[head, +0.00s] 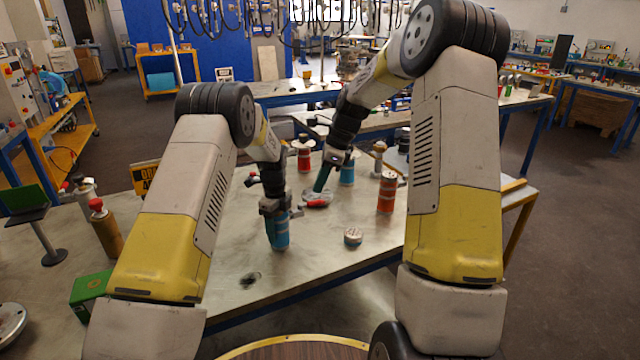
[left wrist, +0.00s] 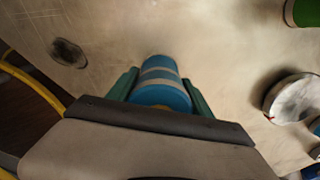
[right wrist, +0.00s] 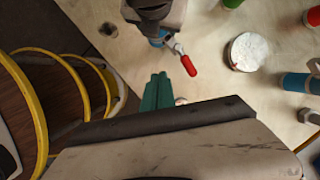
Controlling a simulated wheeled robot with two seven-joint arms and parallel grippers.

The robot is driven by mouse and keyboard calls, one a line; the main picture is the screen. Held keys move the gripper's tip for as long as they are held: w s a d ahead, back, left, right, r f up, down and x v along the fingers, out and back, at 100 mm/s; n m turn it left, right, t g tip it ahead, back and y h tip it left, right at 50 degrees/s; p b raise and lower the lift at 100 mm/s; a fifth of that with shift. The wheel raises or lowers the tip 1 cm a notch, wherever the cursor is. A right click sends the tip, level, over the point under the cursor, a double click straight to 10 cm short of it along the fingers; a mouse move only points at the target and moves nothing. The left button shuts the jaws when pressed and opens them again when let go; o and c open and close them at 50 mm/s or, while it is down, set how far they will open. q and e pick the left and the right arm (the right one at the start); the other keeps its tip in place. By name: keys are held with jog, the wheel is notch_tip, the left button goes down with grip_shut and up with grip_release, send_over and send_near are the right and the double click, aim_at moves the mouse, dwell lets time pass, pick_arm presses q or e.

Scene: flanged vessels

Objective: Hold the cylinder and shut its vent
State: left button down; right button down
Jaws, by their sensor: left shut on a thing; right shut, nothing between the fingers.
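The blue cylinder with grey bands (head: 278,232) stands upright on the metal table. My left gripper (head: 275,206) is shut on its upper part; the left wrist view shows the cylinder (left wrist: 161,82) between the green fingers. A red lever handle (right wrist: 188,64) on a grey stem sticks out from the cylinder's side; I take it for the vent. The handle also shows in the head view (head: 318,204). My right gripper (head: 321,181) is shut and empty, its green fingertips (right wrist: 158,76) beside the red handle, apart from it in the right wrist view.
A red-orange cylinder (head: 387,192), another blue cylinder (head: 347,172) and a red one (head: 304,158) stand farther back. A small round lidded piece (head: 353,237) sits to the right. The table's front is mostly clear.

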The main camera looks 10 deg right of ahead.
aim_at(311, 204)
pick_arm(q)
jog(key=shift+s+f, duration=0.1)
jog(key=shift+f, duration=0.05)
pick_arm(e)
jog(key=a+r+m+t+y, duration=0.2)
jog(key=a+m+t, duration=0.2)
jog(key=a+m, duration=0.15)
jog(key=s+d+f+m+t+h, duration=0.2)
jog(key=s+d+m+h, duration=0.3)
jog(key=s+d+m, duration=0.3)
pick_arm(q)
jog(key=shift+a, duration=0.1)
pick_arm(e)
jog(key=w+a+f, duration=0.2)
jog(key=w+f, duration=0.6)
jog(key=w, duration=0.3)
jog(key=shift+w+a+f+m, duration=0.15)
jog(key=shift+a+f+m, duration=0.15)
jog(key=shift+f+m, duration=0.1)
